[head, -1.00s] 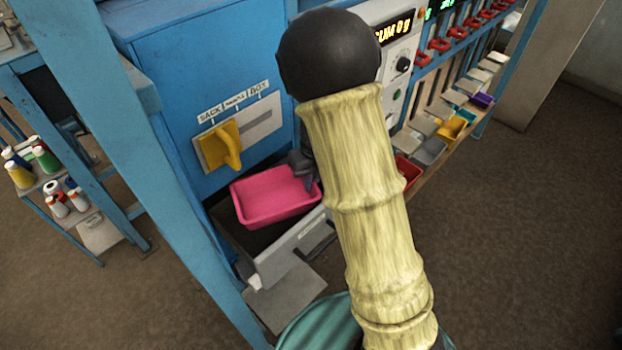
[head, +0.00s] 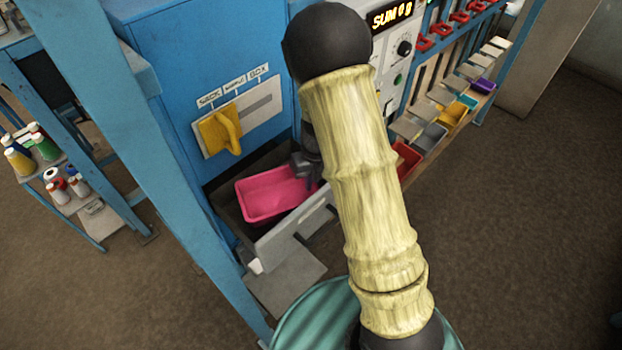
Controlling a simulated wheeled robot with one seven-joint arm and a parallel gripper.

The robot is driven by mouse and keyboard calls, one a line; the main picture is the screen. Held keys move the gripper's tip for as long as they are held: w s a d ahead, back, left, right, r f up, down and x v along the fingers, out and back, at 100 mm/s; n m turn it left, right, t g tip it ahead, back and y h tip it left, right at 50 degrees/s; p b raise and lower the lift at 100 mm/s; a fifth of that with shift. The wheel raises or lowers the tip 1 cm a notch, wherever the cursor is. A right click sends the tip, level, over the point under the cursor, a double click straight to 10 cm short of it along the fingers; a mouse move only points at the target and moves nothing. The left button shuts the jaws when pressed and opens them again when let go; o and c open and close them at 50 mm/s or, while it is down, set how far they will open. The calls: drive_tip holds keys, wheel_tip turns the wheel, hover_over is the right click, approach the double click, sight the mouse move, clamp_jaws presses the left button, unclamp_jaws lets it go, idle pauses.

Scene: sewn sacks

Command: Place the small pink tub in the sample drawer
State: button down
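The small pink tub (head: 266,195) is in the open sample drawer (head: 292,236) of the blue machine, low between its walls. I cannot tell whether it rests on the drawer floor. My gripper (head: 312,180) is dark and sits at the tub's right end, its fingers at the tub's rim. My arm hides part of the gripper and the right side of the drawer, so I cannot tell whether the fingers are shut on the rim.
A yellow lever (head: 226,132) is on the machine's front above the drawer. Coloured tubs, with a red one (head: 406,158) nearest, stand in a row at the right. Bottles (head: 40,145) stand on a shelf at the left. Blue posts frame the machine.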

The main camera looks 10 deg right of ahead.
drive_tip(key=shift+f+b, duration=0.3)
drive_tip(key=shift+f, duration=0.3)
drive_tip(key=c, duration=1.6)
unclamp_jaws()
drive_tip(key=shift+o, duration=0.2)
drive_tip(key=shift+r, duration=0.15)
wheel_tip(320, 180, up, 17)
drive_tip(key=d+b, duration=0.1)
drive_tip(key=b, duration=0.3)
drive_tip(key=shift+w+d, duration=0.25)
drive_tip(key=shift+d, duration=0.1)
